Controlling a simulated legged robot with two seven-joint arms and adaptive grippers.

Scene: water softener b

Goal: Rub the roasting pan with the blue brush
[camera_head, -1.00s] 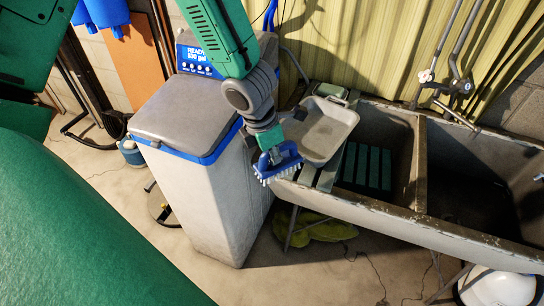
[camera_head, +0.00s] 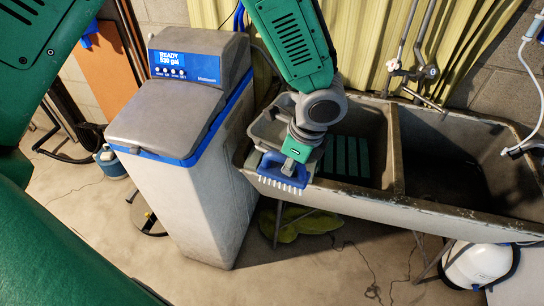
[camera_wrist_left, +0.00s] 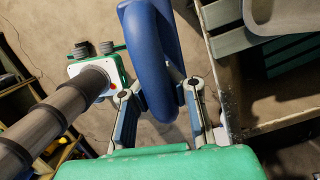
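The roasting pan (camera_head: 264,128) is a shallow grey tray at the left end of the sink unit. My left arm hides its right part in the head view. A pale grey edge of the pan (camera_wrist_left: 270,14) shows at the top right of the left wrist view. My left gripper (camera_head: 289,160) is shut on the blue brush (camera_head: 280,182), whose pale bristles point down, at the front edge of the pan. In the wrist view the brush's blue handle (camera_wrist_left: 150,55) lies between the two fingers. I cannot tell whether the bristles touch the pan. My right gripper is not in view.
The white and grey water softener (camera_head: 180,190) stands close on the left. The sink's empty basins (camera_head: 450,165) extend to the right, with pipes and a tap (camera_head: 410,72) behind. A yellow-green cloth (camera_head: 300,222) and a white tank (camera_head: 478,264) are below.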

